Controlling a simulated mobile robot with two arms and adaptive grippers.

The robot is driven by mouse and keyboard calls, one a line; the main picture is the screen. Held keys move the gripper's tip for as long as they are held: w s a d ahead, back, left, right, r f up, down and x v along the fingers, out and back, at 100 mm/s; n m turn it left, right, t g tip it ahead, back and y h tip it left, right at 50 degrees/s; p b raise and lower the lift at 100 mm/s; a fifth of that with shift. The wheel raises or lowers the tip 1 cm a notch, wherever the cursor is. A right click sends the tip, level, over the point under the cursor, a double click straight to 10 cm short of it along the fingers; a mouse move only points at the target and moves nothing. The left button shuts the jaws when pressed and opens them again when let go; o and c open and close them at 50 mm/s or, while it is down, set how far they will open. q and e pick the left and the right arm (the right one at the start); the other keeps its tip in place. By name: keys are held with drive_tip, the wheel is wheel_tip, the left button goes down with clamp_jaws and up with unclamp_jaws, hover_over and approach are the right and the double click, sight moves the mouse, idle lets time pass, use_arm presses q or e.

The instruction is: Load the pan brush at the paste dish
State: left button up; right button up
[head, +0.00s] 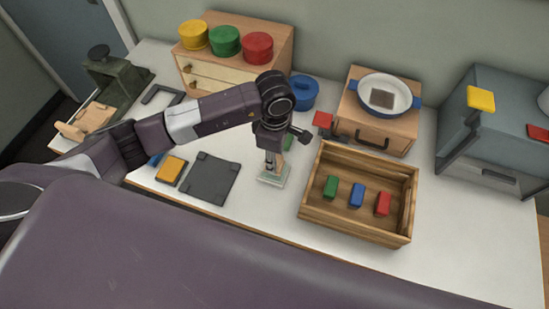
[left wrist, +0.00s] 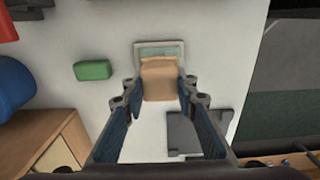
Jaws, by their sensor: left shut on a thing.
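My left gripper (head: 272,160) reaches down over the middle of the table. In the left wrist view its two fingers (left wrist: 160,88) are shut on a tan block-like piece, which I take to be the pan brush (left wrist: 159,78). The paste dish (head: 268,181) is a small, shallow, pale dish right below the gripper. It also shows in the left wrist view (left wrist: 140,47) with a pale green inside, partly covered by the brush. The brush's lower end is hidden, and I cannot tell whether it touches the paste. My right gripper is not in view.
A wooden crate (head: 352,232) with green, blue and red blocks stands right of the dish. A dark grey plate (head: 210,178) and a yellow block (head: 172,169) lie left. A green block (left wrist: 93,70), blue pot (head: 304,94) and wooden box with a pan (head: 383,93) are behind.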

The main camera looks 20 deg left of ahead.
use_arm(q)
drive_tip(key=shift+r+p, duration=1.55)
drive_tip(key=shift+r, duration=1.7)
